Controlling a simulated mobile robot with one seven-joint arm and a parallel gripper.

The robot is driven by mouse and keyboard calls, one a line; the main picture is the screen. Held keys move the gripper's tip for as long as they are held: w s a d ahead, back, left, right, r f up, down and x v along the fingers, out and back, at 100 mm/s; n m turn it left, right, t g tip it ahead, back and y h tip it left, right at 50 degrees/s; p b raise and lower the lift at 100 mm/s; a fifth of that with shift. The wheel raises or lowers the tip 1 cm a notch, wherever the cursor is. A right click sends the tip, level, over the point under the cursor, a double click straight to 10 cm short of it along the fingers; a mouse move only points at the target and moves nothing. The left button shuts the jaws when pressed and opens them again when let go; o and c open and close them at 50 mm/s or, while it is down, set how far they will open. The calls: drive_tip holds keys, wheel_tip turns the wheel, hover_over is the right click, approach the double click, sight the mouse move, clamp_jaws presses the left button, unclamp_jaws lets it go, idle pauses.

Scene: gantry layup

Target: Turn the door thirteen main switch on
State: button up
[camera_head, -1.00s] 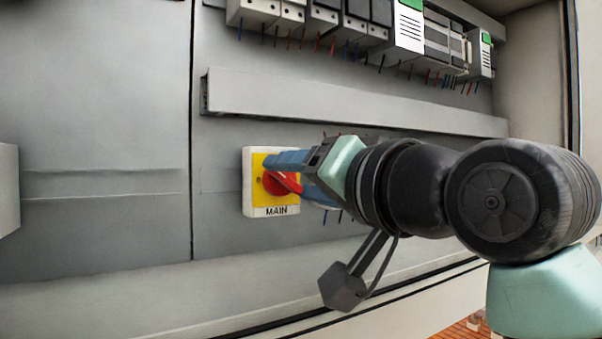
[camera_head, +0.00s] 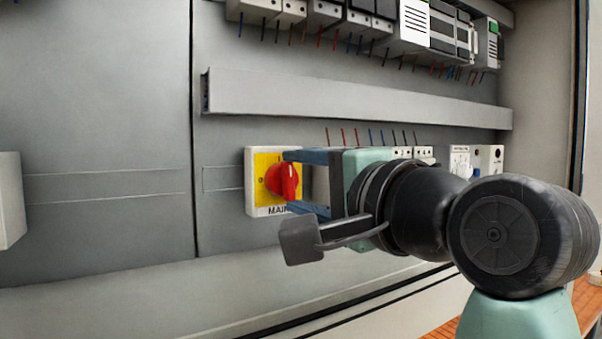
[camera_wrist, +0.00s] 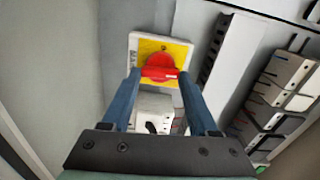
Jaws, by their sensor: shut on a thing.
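The main switch is a red rotary handle (camera_head: 290,182) on a square yellow and white plate (camera_head: 258,160) marked MAIN, on the grey panel. The handle stands about upright on the plate. My gripper (camera_head: 292,182) has one blue finger at the handle's upper end and one at its lower end, and is shut on it. In the wrist view the red handle (camera_wrist: 160,72) spans between the two fingertips (camera_wrist: 160,77), with a white mark near its right end. The plate (camera_wrist: 136,45) also shows there, its lettering on the left.
A grey cable duct (camera_head: 350,98) crosses the panel above the switch. A row of breakers and modules (camera_head: 360,20) with loose coloured wires is above it. More white modules (camera_head: 488,158) are behind and right of my gripper. The panel left of the switch is mostly bare.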

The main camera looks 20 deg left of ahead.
drive_tip(key=shift+m, duration=0.6)
drive_tip(key=o, duration=1.4)
drive_tip(key=shift+d, duration=0.1)
drive_tip(key=shift+b+v, duration=3.3)
drive_tip(key=shift+v, duration=3.1)
